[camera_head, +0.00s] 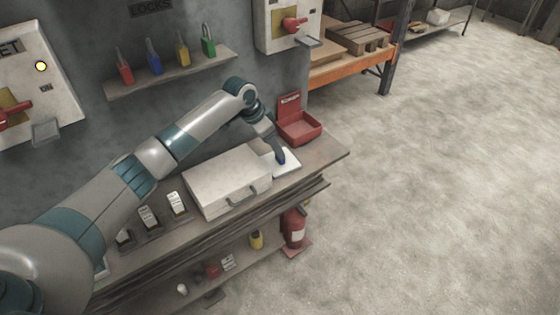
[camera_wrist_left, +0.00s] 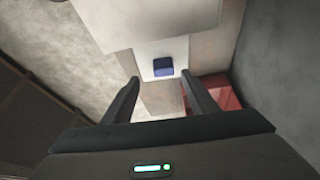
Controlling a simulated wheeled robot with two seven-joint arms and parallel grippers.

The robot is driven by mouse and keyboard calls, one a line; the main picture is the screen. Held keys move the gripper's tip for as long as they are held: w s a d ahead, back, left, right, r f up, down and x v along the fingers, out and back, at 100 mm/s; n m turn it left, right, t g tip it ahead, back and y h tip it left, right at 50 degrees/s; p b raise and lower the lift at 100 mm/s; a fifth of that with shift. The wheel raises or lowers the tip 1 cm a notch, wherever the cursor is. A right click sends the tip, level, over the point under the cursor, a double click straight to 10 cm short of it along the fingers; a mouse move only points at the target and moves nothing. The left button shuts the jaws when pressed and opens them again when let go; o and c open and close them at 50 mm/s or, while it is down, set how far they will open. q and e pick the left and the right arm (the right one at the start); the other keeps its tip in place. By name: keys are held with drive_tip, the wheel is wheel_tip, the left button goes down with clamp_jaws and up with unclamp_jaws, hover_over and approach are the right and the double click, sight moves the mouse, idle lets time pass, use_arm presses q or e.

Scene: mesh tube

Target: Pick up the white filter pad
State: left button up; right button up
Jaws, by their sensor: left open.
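The white filter pad (camera_head: 291,163) lies flat near the right end of the bench, between the pale case and the red box. In the left wrist view a flat white square, seemingly the pad (camera_wrist_left: 146,56), lies ahead of the fingers with a small dark blue block (camera_wrist_left: 163,66) on or over it. My left gripper (camera_head: 280,157) is over the pad in the head view and partly hides it. Its two fingers (camera_wrist_left: 160,76) stand wide apart with nothing held between them. I cannot tell the exact height above the pad. My right gripper is not in view.
The pale handled case (camera_head: 226,183) stands left of the pad, and an open red box (camera_head: 299,127) stands behind it. The bench (camera_head: 322,153) has a clear strip at its right end. A red extinguisher (camera_head: 294,228) is below.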

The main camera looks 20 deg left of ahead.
use_arm(q)
drive_tip(key=shift+w+d+f+p, duration=0.15)
drive_tip(key=shift+w+f+p, duration=0.15)
drive_tip(key=shift+f+p, duration=0.15)
drive_tip(key=p+x, duration=0.1)
drive_tip(key=x, duration=0.2)
drive_tip(key=shift+w+f, duration=0.15)
drive_tip(key=shift+w, duration=0.1)
drive_tip(key=shift+f, duration=0.35)
drive_tip(key=shift+w, duration=0.1)
clamp_jaws()
